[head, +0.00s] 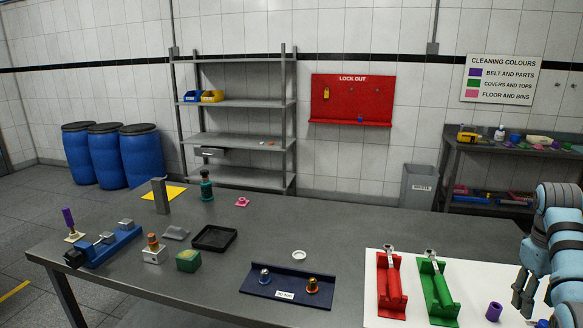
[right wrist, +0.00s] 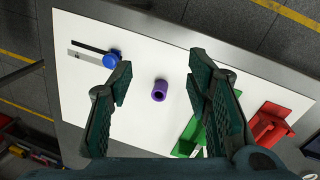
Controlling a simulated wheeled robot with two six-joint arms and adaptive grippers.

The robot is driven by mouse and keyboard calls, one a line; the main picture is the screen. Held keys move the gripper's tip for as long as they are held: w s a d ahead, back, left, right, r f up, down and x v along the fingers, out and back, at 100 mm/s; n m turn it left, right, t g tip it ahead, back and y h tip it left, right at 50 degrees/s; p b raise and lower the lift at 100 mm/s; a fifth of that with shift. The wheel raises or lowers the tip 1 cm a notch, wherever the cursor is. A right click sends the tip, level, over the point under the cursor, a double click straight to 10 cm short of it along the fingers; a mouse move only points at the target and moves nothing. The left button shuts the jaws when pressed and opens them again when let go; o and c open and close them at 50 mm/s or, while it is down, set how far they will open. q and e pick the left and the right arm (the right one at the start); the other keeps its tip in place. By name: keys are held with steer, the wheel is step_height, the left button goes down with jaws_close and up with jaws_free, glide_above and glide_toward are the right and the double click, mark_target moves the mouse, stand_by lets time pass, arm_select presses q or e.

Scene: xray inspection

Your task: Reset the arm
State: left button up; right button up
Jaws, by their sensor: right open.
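My right gripper (head: 527,290) is at the right edge of the head view, above the white board (head: 375,318). In the right wrist view it (right wrist: 158,76) is open and empty, its two fingers wide apart. A purple hollow cylinder (head: 493,311) stands on the white board; in the right wrist view it (right wrist: 160,90) shows between the fingers, some way beyond them and apart from them. My left gripper is in neither view.
A red holder (head: 391,285) and a green holder (head: 437,291) stand on the board left of my right gripper. A blue knob (right wrist: 111,60) is on the board too. A navy stand (head: 290,285) and a black tray (head: 214,238) are on the grey table.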

steer(key=s+d+r+m, duration=0.4)
steer(key=s+d, duration=1)
steer(key=d, duration=0.1)
steer(key=s+d+f+n+h, duration=0.1)
steer(key=s+d+f+h, duration=0.2)
steer(key=f, duration=0.4)
steer(key=s+d+f+n+g+h, duration=0.1)
steer(key=d+f+h, duration=0.1)
steer(key=d+f, duration=0.4)
steer(key=s+d+f+h, duration=0.2)
steer(key=d+f+h, duration=0.1)
steer(key=f, duration=0.5)
steer(key=s+a+f+n+t, duration=0.1)
steer(key=s+f+n+t, duration=0.4)
steer(key=s+f, duration=0.85)
steer(key=s+a+f+m+g+y, duration=0.1)
steer(key=s+a+f+y, duration=0.15)
steer(key=a+f, duration=0.75)
steer(key=s+a+f+g+y, duration=0.1)
steer(key=s+a+f+y, duration=0.15)
steer(key=a+f, duration=0.75)
steer(key=s+a+f+y, duration=0.1)
steer(key=a+f+y, duration=0.1)
steer(key=a, duration=1.3)
steer(key=s+a+f+m+y, duration=0.1)
steer(key=a+f, duration=0.3)
steer(key=a, duration=1.2)
steer(key=shift+s+f+m+y, duration=0.15)
steer(key=shift+s+m+y, duration=0.15)
steer(key=shift+s+y, duration=0.3)
